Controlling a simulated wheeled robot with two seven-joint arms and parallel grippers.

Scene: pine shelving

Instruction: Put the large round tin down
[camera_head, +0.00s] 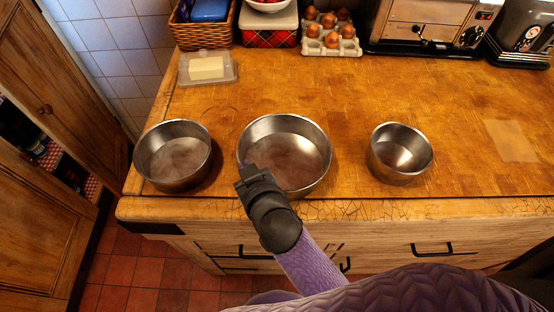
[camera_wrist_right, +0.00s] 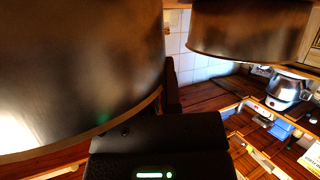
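The large round tin (camera_head: 290,150) is the middle one of three open metal tins at the front of the wooden counter. It looks upright and empty. My right gripper (camera_head: 249,172) is at its front left rim and looks shut on the wall; the inner finger is mostly hidden. In the right wrist view the large tin (camera_wrist_right: 75,65) fills the left side, with a dark finger (camera_wrist_right: 173,88) close against its wall. I cannot tell whether its base touches the counter. My left gripper is not in view.
A medium tin (camera_head: 175,158) stands close on the left and a small tin (camera_head: 400,155) on the right. A butter dish (camera_head: 207,68), egg tray (camera_head: 331,42), basket (camera_head: 203,33) and toaster oven (camera_head: 420,25) are behind. The counter's middle (camera_head: 320,90) is clear; its front edge (camera_head: 400,208) is near.

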